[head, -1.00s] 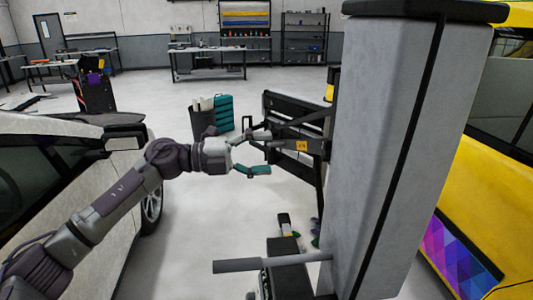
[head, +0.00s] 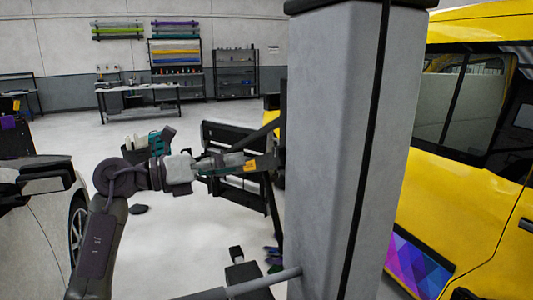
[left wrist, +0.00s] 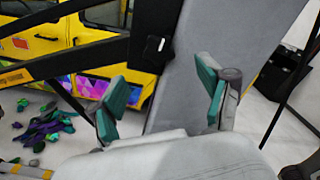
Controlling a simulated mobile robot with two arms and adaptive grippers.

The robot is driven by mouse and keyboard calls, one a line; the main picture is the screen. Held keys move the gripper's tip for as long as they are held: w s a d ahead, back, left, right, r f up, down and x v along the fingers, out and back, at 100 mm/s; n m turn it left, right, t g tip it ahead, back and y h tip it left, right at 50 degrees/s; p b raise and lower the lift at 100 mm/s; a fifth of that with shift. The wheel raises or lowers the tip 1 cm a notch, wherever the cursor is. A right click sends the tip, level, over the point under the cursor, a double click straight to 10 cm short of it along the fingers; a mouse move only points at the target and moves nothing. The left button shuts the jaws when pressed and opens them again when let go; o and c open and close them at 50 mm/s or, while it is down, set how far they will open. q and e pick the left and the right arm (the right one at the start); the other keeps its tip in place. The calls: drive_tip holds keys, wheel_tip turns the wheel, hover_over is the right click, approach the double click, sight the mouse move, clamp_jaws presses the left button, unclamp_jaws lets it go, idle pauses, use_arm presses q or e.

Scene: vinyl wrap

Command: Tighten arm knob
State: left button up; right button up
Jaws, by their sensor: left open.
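A black arm frame (head: 232,145) with an orange label reaches left from a tall grey column (head: 340,150). My left gripper (head: 225,163) is beside the labelled end of the arm; in the head view its fingers overlap that end. In the left wrist view the gripper (left wrist: 162,95) is open, its teal-padded fingers apart, with nothing visible between them. The black arm (left wrist: 65,52) crosses behind the left finger, and the column (left wrist: 225,35) lies beyond. My right gripper is not in view.
A yellow van (head: 450,165) stands right of the column, a light-coloured car (head: 45,215) at the left. A grey bar (head: 240,288) sticks out low from the column. Colourful scraps (left wrist: 45,125) lie on the floor. A workbench (head: 138,90) is at the back.

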sight(275, 157)
use_arm(q)
drive_tip(key=p+x, duration=0.2)
drive_tip(key=x, duration=0.5)
drive_tip(key=shift+w+r, duration=0.1)
drive_tip(key=shift+w+d, duration=0.2)
drive_tip(key=shift+d, duration=0.15)
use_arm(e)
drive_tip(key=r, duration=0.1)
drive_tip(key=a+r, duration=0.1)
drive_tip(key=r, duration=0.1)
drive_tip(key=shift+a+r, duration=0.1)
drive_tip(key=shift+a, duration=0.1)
